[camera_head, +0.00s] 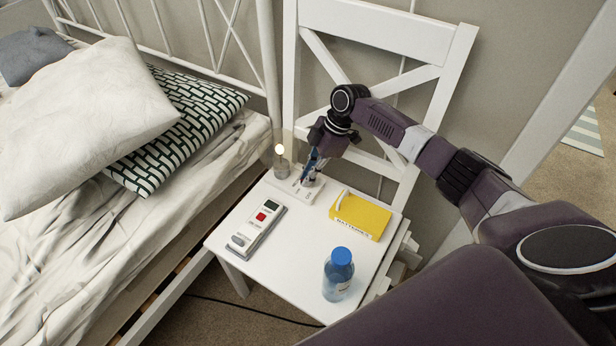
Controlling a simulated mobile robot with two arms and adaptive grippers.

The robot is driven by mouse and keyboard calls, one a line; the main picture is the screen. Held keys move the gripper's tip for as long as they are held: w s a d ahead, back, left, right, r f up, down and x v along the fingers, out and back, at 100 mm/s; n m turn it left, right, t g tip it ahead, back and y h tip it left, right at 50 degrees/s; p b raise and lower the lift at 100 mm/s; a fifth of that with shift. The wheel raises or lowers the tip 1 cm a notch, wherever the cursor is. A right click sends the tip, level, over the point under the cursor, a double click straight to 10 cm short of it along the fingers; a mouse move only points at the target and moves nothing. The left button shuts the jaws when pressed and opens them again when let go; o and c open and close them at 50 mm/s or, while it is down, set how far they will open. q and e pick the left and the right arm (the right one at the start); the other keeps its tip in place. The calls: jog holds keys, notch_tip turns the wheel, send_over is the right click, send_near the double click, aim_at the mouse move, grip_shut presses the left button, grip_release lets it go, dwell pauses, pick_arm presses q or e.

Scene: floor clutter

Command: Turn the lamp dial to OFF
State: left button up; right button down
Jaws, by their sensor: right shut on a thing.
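The lamp (280,160) stands at the back left of the white bedside chair seat, and its bulb glows. A flat white base (284,184) lies in front of it, partly behind my gripper. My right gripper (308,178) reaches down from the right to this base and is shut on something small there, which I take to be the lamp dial. The fingers hide most of the dial, and its marks are too small to read. My left gripper is not in view.
The bed with pillows (90,125) is at left. A dark cable (250,311) runs along the floor.

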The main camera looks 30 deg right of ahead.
jog(key=shift+n, duration=0.5)
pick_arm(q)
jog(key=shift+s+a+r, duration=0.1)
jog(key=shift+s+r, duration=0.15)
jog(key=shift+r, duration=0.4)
pick_arm(e)
jog(key=shift+g, duration=0.3)
jog(key=c, duration=2)
grip_release()
